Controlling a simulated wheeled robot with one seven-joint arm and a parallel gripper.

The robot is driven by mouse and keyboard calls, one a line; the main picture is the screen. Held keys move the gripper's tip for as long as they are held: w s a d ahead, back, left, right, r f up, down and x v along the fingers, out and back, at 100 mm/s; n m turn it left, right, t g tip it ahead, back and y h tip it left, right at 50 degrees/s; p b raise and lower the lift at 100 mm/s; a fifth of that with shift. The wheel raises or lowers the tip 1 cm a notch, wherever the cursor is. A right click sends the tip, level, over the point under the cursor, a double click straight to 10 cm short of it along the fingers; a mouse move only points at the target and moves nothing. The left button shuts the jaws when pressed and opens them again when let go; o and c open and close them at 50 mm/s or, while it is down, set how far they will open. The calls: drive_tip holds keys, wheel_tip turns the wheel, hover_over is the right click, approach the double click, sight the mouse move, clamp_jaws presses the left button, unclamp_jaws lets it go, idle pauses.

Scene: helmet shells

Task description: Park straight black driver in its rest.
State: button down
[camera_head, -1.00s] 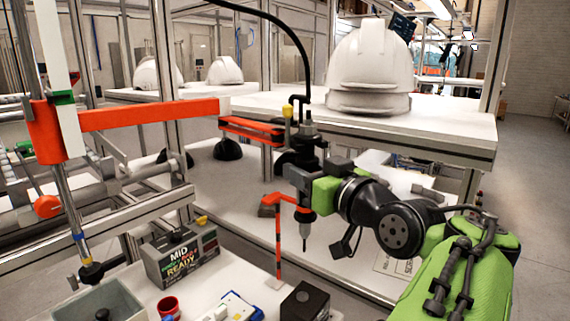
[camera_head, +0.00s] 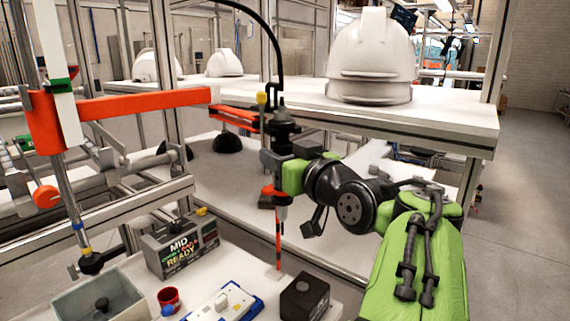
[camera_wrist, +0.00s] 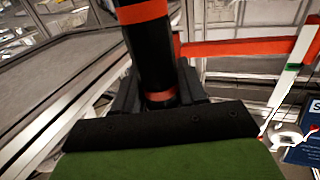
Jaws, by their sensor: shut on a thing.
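The straight black driver (camera_head: 282,132) hangs upright on a black cable, and orange bands show on it in the wrist view (camera_wrist: 152,45). My gripper (camera_head: 276,160) is shut around its body, and the dark jaws also show in the wrist view (camera_wrist: 158,90). The driver's narrow lower end hangs above the bench. An orange bracket on an orange-and-black striped post (camera_head: 278,243), perhaps the rest, stands beside and partly behind that lower end. I cannot tell whether the driver touches it or sits in it.
An orange beam (camera_head: 140,105) and a jointed orange arm reach in from the left. A white helmet (camera_head: 370,65) sits on the shelf.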

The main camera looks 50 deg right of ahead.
drive_tip(key=w+d+p, duration=0.1)
drive_tip(key=w+d, duration=0.3)
drive_tip(key=shift+w+d+p, duration=0.25)
drive_tip(key=shift+d+p, duration=0.05)
drive_tip(key=shift+d, duration=0.05)
idle(0.3)
unclamp_jaws()
idle(0.4)
drive_tip(key=shift+s, duration=0.1)
